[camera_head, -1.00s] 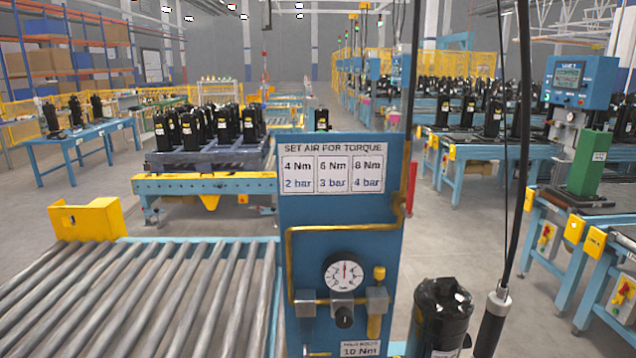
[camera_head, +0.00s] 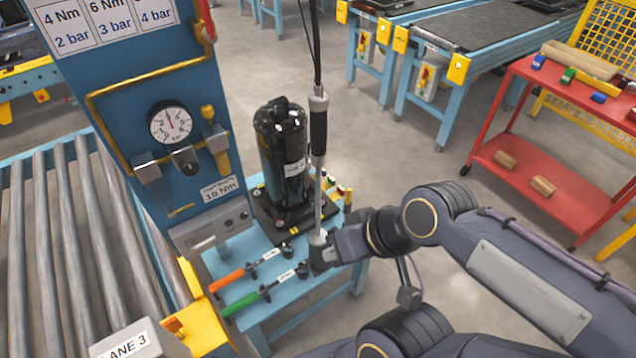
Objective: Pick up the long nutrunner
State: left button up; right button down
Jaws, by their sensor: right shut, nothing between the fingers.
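A long nutrunner (camera_head: 318,133), with a black grip and a thin silver shaft, hangs upright from a cable in front of the black compressor (camera_head: 283,160). Its lower end overlaps my right gripper (camera_head: 322,252) in the picture, and I cannot tell whether they touch. The right gripper is shut and holds nothing. It is over the right side of the blue bench (camera_head: 327,292). Two shorter tools lie on the bench left of it, one with an orange handle (camera_head: 228,279) and one with a green handle (camera_head: 242,302). My left gripper is not in view.
A blue panel (camera_head: 120,88) with a gauge (camera_head: 171,123) stands to the left, beside the roller conveyor (camera_head: 50,240). A red cart (camera_head: 540,150) stands at the right. Open grey floor (camera_head: 400,165) lies between the bench and the cart.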

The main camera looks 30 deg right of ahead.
aim_at(318, 101)
jog(key=l+z, duration=0.45)
jog(key=l, duration=0.5)
jog(key=k, duration=0.6)
jog(key=i, duration=1.25)
